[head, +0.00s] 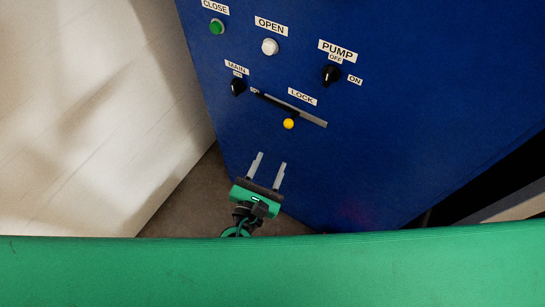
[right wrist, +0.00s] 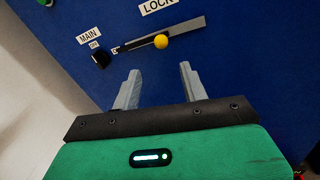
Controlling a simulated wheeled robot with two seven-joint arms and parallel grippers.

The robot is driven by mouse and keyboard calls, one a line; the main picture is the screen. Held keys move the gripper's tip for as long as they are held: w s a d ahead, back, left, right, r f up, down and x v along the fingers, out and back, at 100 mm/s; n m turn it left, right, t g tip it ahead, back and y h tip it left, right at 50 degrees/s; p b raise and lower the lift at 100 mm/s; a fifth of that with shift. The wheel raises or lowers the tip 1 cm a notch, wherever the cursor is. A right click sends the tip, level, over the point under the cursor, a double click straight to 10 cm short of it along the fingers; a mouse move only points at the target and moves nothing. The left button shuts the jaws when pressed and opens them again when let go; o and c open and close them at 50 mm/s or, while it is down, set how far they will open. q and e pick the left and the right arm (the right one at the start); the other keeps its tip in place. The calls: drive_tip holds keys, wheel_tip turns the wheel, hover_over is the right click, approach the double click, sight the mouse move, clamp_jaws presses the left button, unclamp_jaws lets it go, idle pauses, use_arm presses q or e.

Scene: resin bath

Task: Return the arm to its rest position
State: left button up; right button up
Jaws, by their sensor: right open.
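My right gripper (head: 268,171) is in front of the blue panel (head: 390,140), below the lock lever. Its two grey fingers are apart with nothing between them. It also shows in the right wrist view (right wrist: 158,88), pointing toward the panel. The lock lever (head: 308,113) is a grey bar with a yellow knob (head: 288,124), just beyond the fingertips and apart from them. The lever also shows in the right wrist view (right wrist: 185,33). My left gripper is in neither view.
The panel carries a green CLOSE button (head: 217,27), a white OPEN button (head: 269,47), a black PUMP knob (head: 331,75) and a black MAIN knob (head: 238,87). A pale wall or board (head: 80,120) stands at the left. Brown floor (head: 190,195) shows beside the panel.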

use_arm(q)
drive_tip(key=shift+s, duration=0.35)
use_arm(e)
wheel_tip(320, 180, down, 21)
drive_tip(key=d+m+g+y, duration=0.1)
drive_tip(key=m+g+y, duration=0.1)
drive_tip(key=g+y, duration=0.2)
drive_tip(key=s+d+f+m+g+y, duration=0.1)
drive_tip(key=s+d+f+m+g, duration=0.2)
drive_tip(key=f, duration=0.6)
drive_tip(key=s+d+f+m+g, duration=0.25)
drive_tip(key=s+f, duration=0.25)
drive_tip(key=f, duration=0.4)
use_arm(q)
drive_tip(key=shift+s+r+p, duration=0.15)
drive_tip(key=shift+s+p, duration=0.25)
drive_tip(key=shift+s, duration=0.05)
use_arm(e)
drive_tip(key=s+d+f+m+g+y, duration=0.1)
drive_tip(key=s+d+f+m+g, duration=0.2)
drive_tip(key=s+d+f+m, duration=0.6)
drive_tip(key=s+d+f+m+g, duration=0.3)
drive_tip(key=s+d+f+m, duration=0.7)
drive_tip(key=s, duration=0.5)
drive_tip(key=shift+s+d+y, duration=0.2)
drive_tip(key=shift+d+y, duration=0.1)
drive_tip(key=shift+y, duration=0.1)
